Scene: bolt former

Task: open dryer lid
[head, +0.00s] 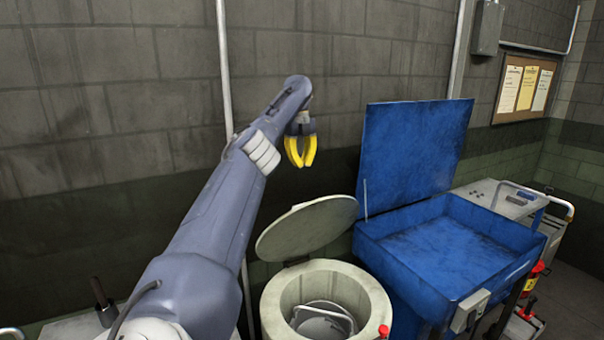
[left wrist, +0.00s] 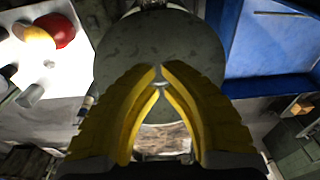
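The dryer (head: 272,308) is a round, pale drum-shaped machine at the bottom middle of the head view. Its round grey lid (head: 307,228) stands raised and tilted back at the rear left of the rim, and the opening shows a metal basket (head: 323,320) inside. My left gripper (head: 300,164) hangs in the air above the lid, with yellow fingers pointing down and touching nothing. Its fingertips are close together with a small gap. In the left wrist view the lid (left wrist: 160,50) lies beyond the fingers (left wrist: 161,78). My right gripper is not in view.
A blue bin-like washer (head: 440,245) with its blue lid (head: 415,150) raised stands right of the dryer. A grey cart (head: 500,197) is behind it at right. A brick wall with a vertical pipe (head: 224,75) runs behind my left arm. A red knob (head: 383,331) sits on the dryer's front right.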

